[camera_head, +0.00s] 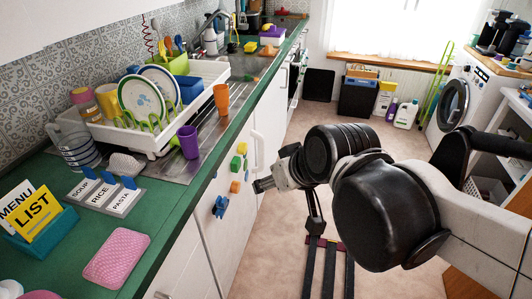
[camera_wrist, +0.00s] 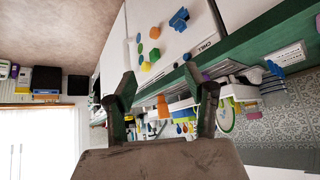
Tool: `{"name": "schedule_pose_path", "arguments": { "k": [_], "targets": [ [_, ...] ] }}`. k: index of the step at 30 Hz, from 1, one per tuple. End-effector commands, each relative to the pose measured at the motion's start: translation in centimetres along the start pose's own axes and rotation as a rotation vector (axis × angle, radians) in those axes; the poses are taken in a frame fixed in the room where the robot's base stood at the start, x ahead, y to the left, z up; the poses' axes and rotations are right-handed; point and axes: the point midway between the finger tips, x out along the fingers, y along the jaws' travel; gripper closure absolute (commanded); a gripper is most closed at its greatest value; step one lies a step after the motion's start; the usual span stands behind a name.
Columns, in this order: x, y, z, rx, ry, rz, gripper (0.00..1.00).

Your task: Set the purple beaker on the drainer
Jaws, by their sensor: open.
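The purple beaker (camera_head: 188,141) stands upright on the steel worktop, close against the near right corner of the white drainer (camera_head: 118,137). Whether it touches the drainer, I cannot tell. The drainer holds plates, a green rack and a blue container. My gripper (camera_head: 262,186) is in front of the white cabinet doors, below the counter edge and right of the beaker, and apart from it. In the wrist view my gripper (camera_wrist: 163,98) has its fingers wide apart with nothing between them; the counter items show sideways beyond. One finger partly hides the drainer area there.
An orange cup (camera_head: 221,101) stands beside the drainer's right side. A glass jug (camera_head: 75,147), label holder (camera_head: 103,196) and pink sponge (camera_head: 117,258) sit on the green counter. Coloured magnets (camera_head: 220,206) are on the cabinet door. The floor beyond is mostly open.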

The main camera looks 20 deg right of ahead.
Motion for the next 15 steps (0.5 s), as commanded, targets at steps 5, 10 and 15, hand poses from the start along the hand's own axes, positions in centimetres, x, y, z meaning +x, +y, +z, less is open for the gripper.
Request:
{"name": "schedule_pose_path", "arguments": {
  "k": [5, 10, 15],
  "targets": [
    [-2.2, 1.8, 2.6, 0.063, -0.044, 0.090, 0.51],
    [-3.0, 2.5, 3.4, 0.087, -0.059, 0.126, 0.51],
    [-3.0, 2.5, 3.4, 0.090, -0.059, 0.128, 0.51]
  ]
}}
